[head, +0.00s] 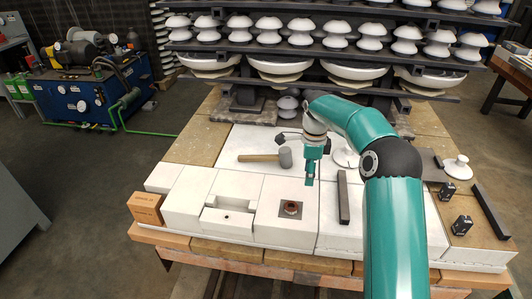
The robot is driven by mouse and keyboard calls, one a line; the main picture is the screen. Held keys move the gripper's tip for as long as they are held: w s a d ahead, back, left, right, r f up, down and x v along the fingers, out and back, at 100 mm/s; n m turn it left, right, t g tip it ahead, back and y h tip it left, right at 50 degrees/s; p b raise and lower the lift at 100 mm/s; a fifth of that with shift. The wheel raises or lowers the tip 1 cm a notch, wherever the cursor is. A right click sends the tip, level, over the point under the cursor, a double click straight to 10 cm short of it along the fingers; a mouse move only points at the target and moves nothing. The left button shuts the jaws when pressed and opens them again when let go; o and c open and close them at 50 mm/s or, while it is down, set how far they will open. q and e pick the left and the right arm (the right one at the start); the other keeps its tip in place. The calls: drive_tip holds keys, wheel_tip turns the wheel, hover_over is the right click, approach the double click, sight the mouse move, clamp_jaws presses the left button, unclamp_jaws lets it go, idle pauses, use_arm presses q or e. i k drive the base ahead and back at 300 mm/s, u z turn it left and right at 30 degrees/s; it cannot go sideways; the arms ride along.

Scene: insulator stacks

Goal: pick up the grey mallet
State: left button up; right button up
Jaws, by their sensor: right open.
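The grey mallet lies on the white slab of the bench, left of my right gripper. Its grey head (285,157) is at the right end and its pale wooden handle (258,158) points left. My right gripper (309,181) hangs downward, just right of and nearer than the mallet head, apart from it in the picture. It is open, with nothing visible between its fingers; its exact height above the bench is hard to tell. My left gripper is out of view.
White blocks (190,198) line the bench front, with an orange-brown block (146,208) at the left corner. A white insulator (458,167) and small black blocks sit at right. Racks of insulators (270,29) rise behind.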

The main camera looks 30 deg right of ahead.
sight(285, 157)
drive_tip(key=i, duration=0.9)
drive_tip(key=z, duration=0.05)
